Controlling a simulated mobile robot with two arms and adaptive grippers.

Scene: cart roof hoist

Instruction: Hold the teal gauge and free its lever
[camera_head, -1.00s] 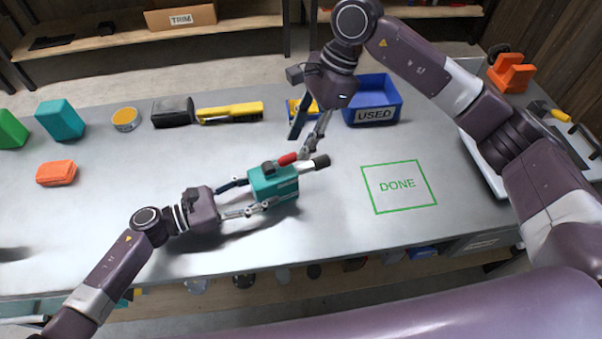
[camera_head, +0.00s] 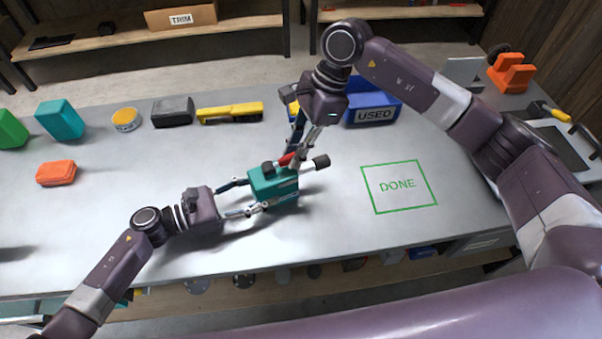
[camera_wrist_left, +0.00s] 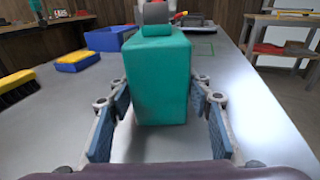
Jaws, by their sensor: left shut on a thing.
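The teal gauge (camera_head: 262,187) is a box with a dark knob on top, a black-tipped pale stem on its right and a red lever (camera_head: 286,159). My left gripper (camera_head: 257,194) is shut on the gauge, one finger on each side. In the left wrist view the teal gauge (camera_wrist_left: 158,85) fills the space between the blue finger pads. My right gripper (camera_head: 299,150) points down from above, its fingertips at the red lever. The fingers partly cover the lever, so I cannot tell whether they grip it.
A green DONE outline (camera_head: 398,187) lies empty on the grey bench, right of the gauge. A blue USED bin (camera_head: 373,108) stands behind my right gripper. A yellow brush (camera_head: 230,112), dark block (camera_head: 172,111), yellow tin (camera_head: 125,119) and orange case (camera_head: 56,173) lie left.

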